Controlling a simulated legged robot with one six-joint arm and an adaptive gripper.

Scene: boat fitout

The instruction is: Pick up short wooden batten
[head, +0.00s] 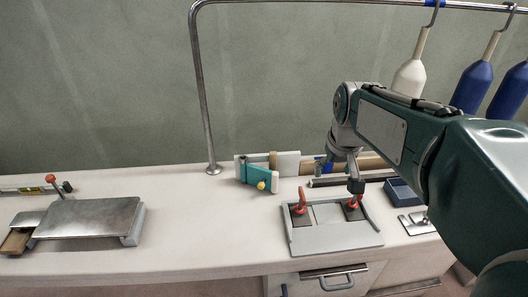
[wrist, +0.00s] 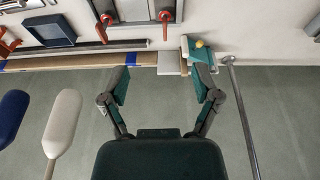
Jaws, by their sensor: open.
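A pale wooden batten (wrist: 95,61) with blue bands lies along the back of the bench in the wrist view. It also shows in the head view (head: 374,163), partly hidden behind my arm. My gripper (wrist: 162,72) is open and empty. In the head view my wrist hides most of the fingers.
A teal tool with a yellow knob (head: 260,185) stands by the white block. A grey tray with red-handled clamps (head: 335,240) and a blue box (head: 402,191) are near. A dark bar (head: 335,182) lies before the batten. A metal post (head: 204,100) rises behind. Fenders (head: 410,80) hang right.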

